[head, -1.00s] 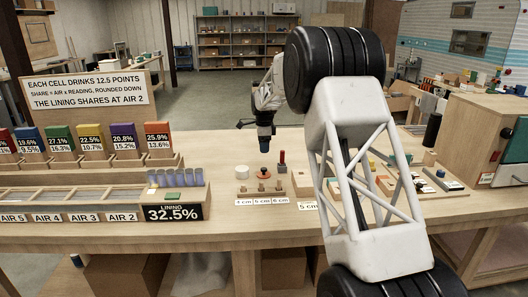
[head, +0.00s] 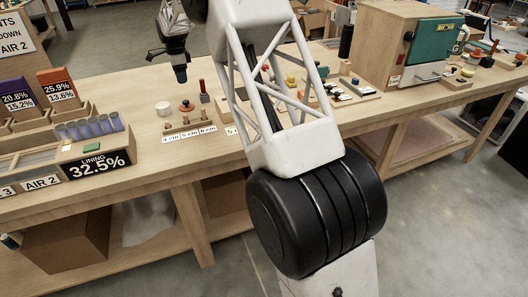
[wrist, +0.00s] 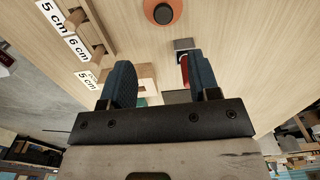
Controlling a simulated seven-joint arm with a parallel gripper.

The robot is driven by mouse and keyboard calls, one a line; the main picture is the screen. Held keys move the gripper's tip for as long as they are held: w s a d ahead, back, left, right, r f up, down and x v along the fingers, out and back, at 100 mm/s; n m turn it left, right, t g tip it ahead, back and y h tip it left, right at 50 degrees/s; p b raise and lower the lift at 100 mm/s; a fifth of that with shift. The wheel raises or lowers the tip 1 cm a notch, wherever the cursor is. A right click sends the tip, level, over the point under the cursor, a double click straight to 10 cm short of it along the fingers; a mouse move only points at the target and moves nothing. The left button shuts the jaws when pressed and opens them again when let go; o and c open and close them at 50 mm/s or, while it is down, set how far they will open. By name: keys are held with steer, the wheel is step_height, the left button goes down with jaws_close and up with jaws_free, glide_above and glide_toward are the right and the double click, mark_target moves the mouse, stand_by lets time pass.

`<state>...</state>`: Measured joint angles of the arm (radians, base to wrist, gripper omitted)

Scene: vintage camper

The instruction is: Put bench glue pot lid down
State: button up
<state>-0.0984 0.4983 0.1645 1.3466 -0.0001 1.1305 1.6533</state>
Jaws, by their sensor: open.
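An orange round lid with a dark knob (head: 186,106), seemingly the glue pot lid, rests on the bench top. It also shows at the top edge of the wrist view (wrist: 163,12). A short white round piece (head: 163,110) sits just left of it; I cannot tell if it is the pot. My gripper (head: 181,78) hangs above the lid, apart from it, pointing down. In the wrist view its two blue fingers (wrist: 160,85) are spread with nothing held between them. A red upright piece on a grey base (head: 204,94) stands right of the lid.
A row of wooden pegs with 4, 5 and 6 cm labels (head: 189,133) lies in front of the lid. A rack with blue-grey cylinders (head: 90,127) is at left. A wooden cabinet with a green door (head: 385,45) stands at right. My arm hides part of the bench.

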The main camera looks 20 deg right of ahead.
steer(key=s+d+r+n, duration=0.25)
steer(key=s+r, duration=0.25)
steer(key=s, duration=0.6)
steer(key=s+d+r+n+t, duration=0.1)
steer(key=s+d+r+n, duration=0.3)
steer(key=s, duration=0.7)
steer(key=s+r+n, duration=0.2)
steer(key=s+r, duration=0.5)
steer(key=s, duration=0.4)
steer(key=s+d+f+n, duration=0.1)
steer(key=s+f+n, duration=0.1)
steer(key=s, duration=1)
steer(key=s+d+f+n+t, duration=0.1)
steer(key=s+f+n, duration=0.2)
steer(key=s, duration=0.9)
steer(key=s+d+f+n, duration=0.1)
steer(key=s+f+n, duration=0.2)
steer(key=s, duration=0.9)
steer(key=shift+s+d+n+t, duration=0.2)
steer(key=shift+d+n+t, duration=0.15)
steer(key=shift+n, duration=0.2)
